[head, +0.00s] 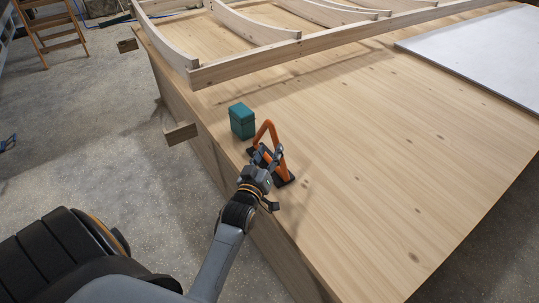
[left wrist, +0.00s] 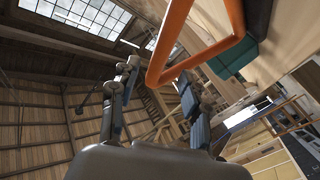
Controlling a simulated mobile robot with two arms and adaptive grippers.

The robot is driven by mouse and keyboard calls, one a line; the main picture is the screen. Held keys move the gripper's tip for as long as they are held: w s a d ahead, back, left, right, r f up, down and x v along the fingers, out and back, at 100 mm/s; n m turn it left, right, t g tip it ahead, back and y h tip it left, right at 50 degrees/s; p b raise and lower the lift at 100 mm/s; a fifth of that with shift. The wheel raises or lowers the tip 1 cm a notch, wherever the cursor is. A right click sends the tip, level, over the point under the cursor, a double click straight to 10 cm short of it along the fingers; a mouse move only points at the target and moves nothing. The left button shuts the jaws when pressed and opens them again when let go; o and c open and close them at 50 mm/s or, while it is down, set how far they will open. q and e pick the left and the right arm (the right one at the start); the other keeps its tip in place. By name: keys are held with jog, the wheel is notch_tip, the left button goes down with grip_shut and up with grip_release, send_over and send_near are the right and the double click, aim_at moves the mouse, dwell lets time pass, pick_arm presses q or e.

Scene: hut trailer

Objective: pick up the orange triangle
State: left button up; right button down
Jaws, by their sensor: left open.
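The orange triangle (head: 276,136) is a tubular frame standing upright on dark feet near the left edge of the wooden table. Its bent bar fills the upper middle of the left wrist view (left wrist: 168,40). My left gripper (head: 267,156) is open and right at the triangle, partly covering its lower part in the head view. In the left wrist view one bend of the orange bar shows between the two spread fingers (left wrist: 159,72). I cannot tell whether a finger touches it. My right gripper is not in view.
A teal box (head: 242,121) stands just behind the triangle on the table (head: 370,170). A curved wooden rib frame (head: 300,44) lies across the back. A pale board (head: 490,58) lies at the right. The table's middle is clear. A stepladder (head: 53,38) stands on the floor.

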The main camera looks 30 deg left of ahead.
aim_at(274, 143)
pick_arm(q)
jog(key=x, duration=0.6)
jog(key=shift+d, duration=0.1)
grip_shut()
jog(key=shift+r, duration=0.1)
